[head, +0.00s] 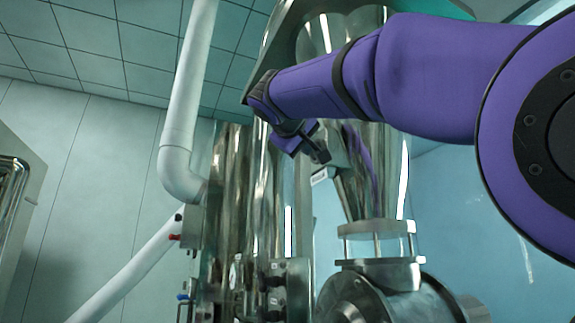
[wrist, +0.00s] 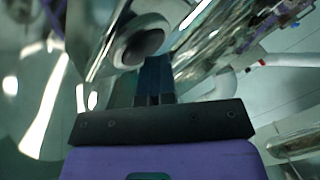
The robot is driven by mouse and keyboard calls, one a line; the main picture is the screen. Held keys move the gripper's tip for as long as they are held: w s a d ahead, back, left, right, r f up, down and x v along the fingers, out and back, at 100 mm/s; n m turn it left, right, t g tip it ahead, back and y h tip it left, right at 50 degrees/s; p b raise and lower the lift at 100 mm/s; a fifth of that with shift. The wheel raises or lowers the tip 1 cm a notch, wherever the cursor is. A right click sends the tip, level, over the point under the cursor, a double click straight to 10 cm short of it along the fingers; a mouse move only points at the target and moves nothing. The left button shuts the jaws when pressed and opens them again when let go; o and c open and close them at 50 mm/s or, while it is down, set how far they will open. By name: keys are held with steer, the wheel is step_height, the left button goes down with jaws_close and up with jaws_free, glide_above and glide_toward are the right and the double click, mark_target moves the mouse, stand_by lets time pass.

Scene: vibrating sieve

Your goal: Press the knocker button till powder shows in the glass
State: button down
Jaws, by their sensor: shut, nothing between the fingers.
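The glass (head: 360,243) is a short clear cylinder below the steel cone in the head view. It looks clear, with no powder that I can make out. My gripper (head: 322,156) is shut and empty, beside the upper part of the cone. In the wrist view my gripper (wrist: 155,62) has its dark fingers together, pointing at a round part with a dark centre and pale ring (wrist: 139,44), which may be the knocker button. The fingertips are close to its lower edge; I cannot tell whether they touch. The head view does not clearly show the button.
The steel cone (head: 372,190) narrows down to the glass, above a round steel housing (head: 385,295). Shiny vertical columns (head: 233,170) and a thick white pipe (head: 183,110) stand to the left. My purple arm crosses the upper right and hides part of the machine.

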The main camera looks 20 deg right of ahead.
steer(key=shift+a, duration=1.05)
steer(key=shift+a, duration=0.15)
steer(key=shift+a, duration=2.4)
